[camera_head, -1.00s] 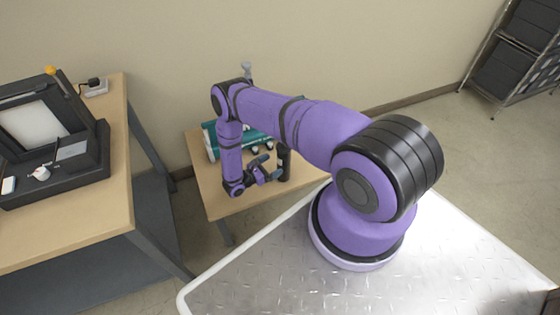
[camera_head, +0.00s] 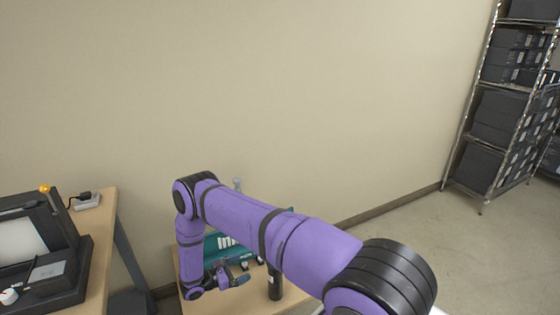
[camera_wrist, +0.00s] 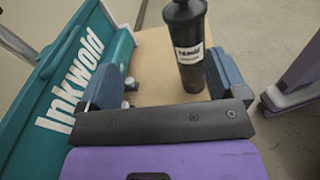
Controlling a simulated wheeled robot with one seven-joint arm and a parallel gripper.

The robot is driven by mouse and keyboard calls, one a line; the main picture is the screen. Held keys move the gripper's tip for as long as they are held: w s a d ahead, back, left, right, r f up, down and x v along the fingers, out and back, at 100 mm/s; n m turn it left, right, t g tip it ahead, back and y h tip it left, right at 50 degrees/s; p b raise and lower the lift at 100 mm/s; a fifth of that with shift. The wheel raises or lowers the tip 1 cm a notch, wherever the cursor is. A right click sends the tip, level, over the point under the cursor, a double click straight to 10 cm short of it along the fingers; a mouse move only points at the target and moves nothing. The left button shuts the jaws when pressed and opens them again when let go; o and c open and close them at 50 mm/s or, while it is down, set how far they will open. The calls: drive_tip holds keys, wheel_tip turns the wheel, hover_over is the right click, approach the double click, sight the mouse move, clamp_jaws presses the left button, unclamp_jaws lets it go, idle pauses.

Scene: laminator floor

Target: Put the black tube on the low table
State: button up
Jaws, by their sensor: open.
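The black tube (camera_head: 275,283) stands upright on the light wooden low table (camera_head: 292,298). The wrist view shows the tube (camera_wrist: 188,52) with a pale label, its base on the tabletop (camera_wrist: 150,62). My gripper (camera_head: 238,279) is open and empty, to the left of the tube with a visible gap in the head view. In the wrist view the blue-grey fingers (camera_wrist: 166,75) are spread wide, and the tube stands beyond them, nearer the right finger.
A teal carrier with white "Inkwold" lettering (camera_wrist: 70,88) is on the low table beside my gripper; small bottles show near it. A taller bench (camera_head: 98,235) with a black machine (camera_head: 60,270) stands at left. A wire shelf (camera_head: 478,150) holds dark boxes at right.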

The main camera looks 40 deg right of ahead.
drive_tip(key=w+r+m+g+y, duration=0.1)
drive_tip(key=w+r+m+y, duration=0.1)
drive_tip(key=r, duration=0.9)
drive_tip(key=w+r+m+g+y, duration=0.1)
drive_tip(key=w+r+m+y, duration=0.15)
drive_tip(key=r, duration=0.85)
drive_tip(key=s+a+r+m+y, duration=0.1)
drive_tip(key=s+r+m+y, duration=0.1)
drive_tip(key=r, duration=0.8)
drive_tip(key=s+r+m+y, duration=0.1)
drive_tip(key=s+r+m, duration=0.15)
drive_tip(key=r, duration=0.85)
drive_tip(key=s+a+r+m+t+y, duration=0.25)
drive_tip(key=s+r+t+y, duration=0.2)
drive_tip(key=s+r, duration=1.05)
drive_tip(key=s+a+r+m+t+y, duration=0.1)
drive_tip(key=s+r+t+y, duration=0.1)
drive_tip(key=s, duration=0.6)
drive_tip(key=s+a+r+m+t+y, duration=0.2)
drive_tip(key=s+r+t, duration=0.2)
drive_tip(key=s, duration=0.4)
drive_tip(key=shift+a+y, duration=0.25)
drive_tip(key=shift+y, duration=0.05)
drive_tip(key=shift+w, duration=0.1)
